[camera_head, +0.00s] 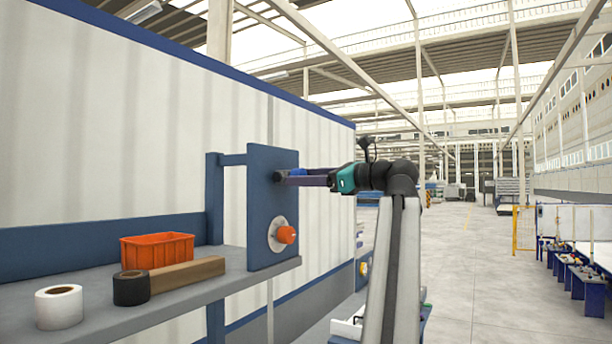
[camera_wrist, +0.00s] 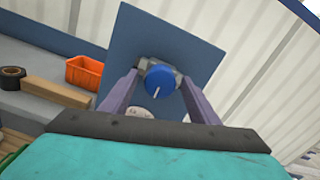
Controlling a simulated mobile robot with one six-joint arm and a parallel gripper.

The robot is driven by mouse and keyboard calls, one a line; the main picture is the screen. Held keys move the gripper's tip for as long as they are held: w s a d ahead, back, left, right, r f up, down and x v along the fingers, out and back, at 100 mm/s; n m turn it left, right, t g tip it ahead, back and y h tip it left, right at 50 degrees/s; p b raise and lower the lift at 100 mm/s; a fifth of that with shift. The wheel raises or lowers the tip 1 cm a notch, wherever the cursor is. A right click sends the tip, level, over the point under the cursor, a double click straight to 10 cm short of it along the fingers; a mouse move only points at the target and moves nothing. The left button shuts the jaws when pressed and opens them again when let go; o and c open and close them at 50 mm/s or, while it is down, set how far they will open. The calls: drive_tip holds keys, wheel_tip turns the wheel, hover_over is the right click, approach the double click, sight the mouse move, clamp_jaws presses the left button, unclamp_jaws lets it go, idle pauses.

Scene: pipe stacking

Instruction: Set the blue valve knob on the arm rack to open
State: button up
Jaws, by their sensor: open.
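The blue valve knob (camera_wrist: 160,81) sits on a grey fitting on the dark blue upright panel (camera_wrist: 165,30). A white line on its face points down and slightly left in the wrist view. My gripper (camera_wrist: 159,79) is open, with one finger on each side of the knob; I cannot tell whether they touch it. In the head view my gripper (camera_head: 287,178) reaches from the right to the upper part of the panel (camera_head: 262,190). A little blue of the knob (camera_head: 297,172) shows there, mostly hidden by the fingers.
An orange knob on a pale round plate (camera_head: 286,235) is low on the same panel. On the grey shelf (camera_head: 200,282) are an orange bin (camera_head: 157,250), a brown block (camera_head: 187,274), a black roll (camera_head: 131,288) and a white roll (camera_head: 59,307).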

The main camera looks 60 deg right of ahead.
drive_tip(key=shift+c, duration=0.3)
drive_tip(key=c, duration=1)
drive_tip(key=shift+f+n+b, duration=0.1)
drive_tip(key=shift+n+b, duration=0.2)
drive_tip(key=shift+b, duration=0.05)
drive_tip(key=shift+n+b, duration=4.95)
drive_tip(key=shift+n, duration=3.65)
drive_tip(key=o, duration=1.1)
drive_tip(key=shift+c, duration=0.2)
